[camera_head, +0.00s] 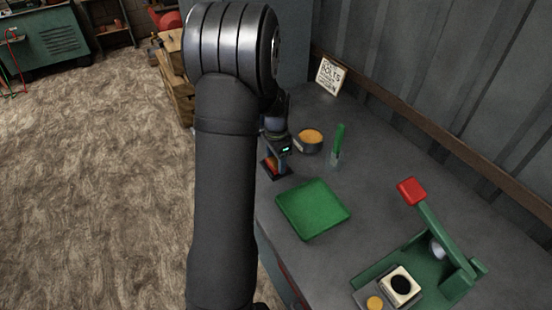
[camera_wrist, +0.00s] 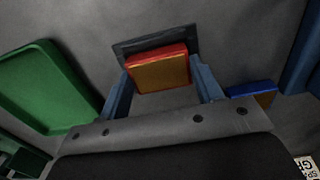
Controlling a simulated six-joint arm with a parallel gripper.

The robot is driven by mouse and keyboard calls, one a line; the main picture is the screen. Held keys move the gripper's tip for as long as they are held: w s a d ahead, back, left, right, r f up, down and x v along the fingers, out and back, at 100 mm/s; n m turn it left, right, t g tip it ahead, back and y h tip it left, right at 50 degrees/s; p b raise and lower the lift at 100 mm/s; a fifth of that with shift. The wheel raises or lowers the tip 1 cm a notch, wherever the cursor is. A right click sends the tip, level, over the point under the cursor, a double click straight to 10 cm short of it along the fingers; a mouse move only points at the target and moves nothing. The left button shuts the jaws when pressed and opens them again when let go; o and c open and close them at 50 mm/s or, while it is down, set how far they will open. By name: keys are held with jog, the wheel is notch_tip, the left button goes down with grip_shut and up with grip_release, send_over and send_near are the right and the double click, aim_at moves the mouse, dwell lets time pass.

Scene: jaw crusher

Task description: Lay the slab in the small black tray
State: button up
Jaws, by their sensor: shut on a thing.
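The slab (camera_wrist: 160,72) is an orange-brown block with red edges. My gripper (camera_wrist: 162,88) is shut on it, with a blue finger at each side. The small black tray (camera_wrist: 125,48) shows just beyond the slab in the wrist view, and the slab covers much of it. In the head view my gripper (camera_head: 274,157) points down over the small black tray (camera_head: 285,171) near the table's left edge, with the slab (camera_head: 270,165) low at it. I cannot tell whether the slab touches the tray floor.
A green tray (camera_head: 312,208) lies in front of the black tray. A bowl with orange contents (camera_head: 309,139) and a green-handled tool (camera_head: 339,143) stand to the right. A green press with a red handle (camera_head: 440,233) stands front right. A blue-and-orange block (camera_wrist: 252,92) lies beside my gripper.

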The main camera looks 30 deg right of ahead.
aim_at(276, 162)
jog(key=shift+f, duration=0.2)
jog(key=shift+s+a+f, duration=0.1)
jog(key=shift+s+f, duration=0.05)
jog(key=shift+f, duration=0.3)
jog(key=o, duration=1.3)
jog(key=shift+s, duration=0.1)
jog(key=r, duration=1.3)
jog(key=shift+w+r, duration=0.2)
jog(key=shift+w, duration=0.05)
